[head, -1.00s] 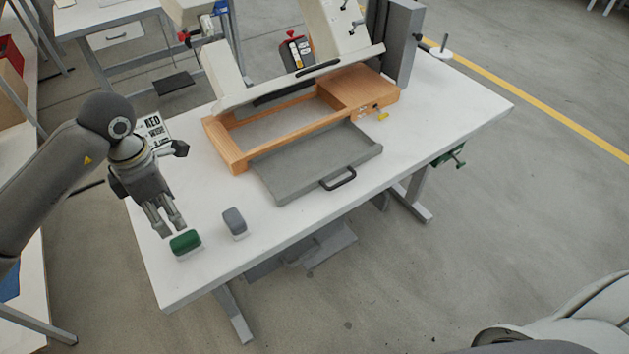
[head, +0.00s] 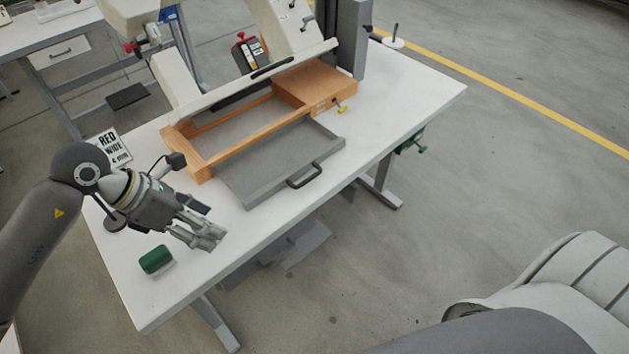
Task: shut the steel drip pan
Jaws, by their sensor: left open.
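The steel drip pan (head: 275,165) is a flat grey tray pulled out from the front of the wooden base (head: 205,173) of the press. A dark bar handle (head: 305,175) is on its front edge. My left gripper (head: 210,238) is open and empty, to the left of the pan and apart from it. It is above the front edge of the table, with its fingers pointing right and down. My right gripper is not in view.
A green block (head: 156,259) stands near the table's (head: 150,315) front left corner. A sign (head: 112,147) with "RED" on it stands behind my left arm. The tilted press body (head: 180,80) rises above the base. The table's right side is mostly clear.

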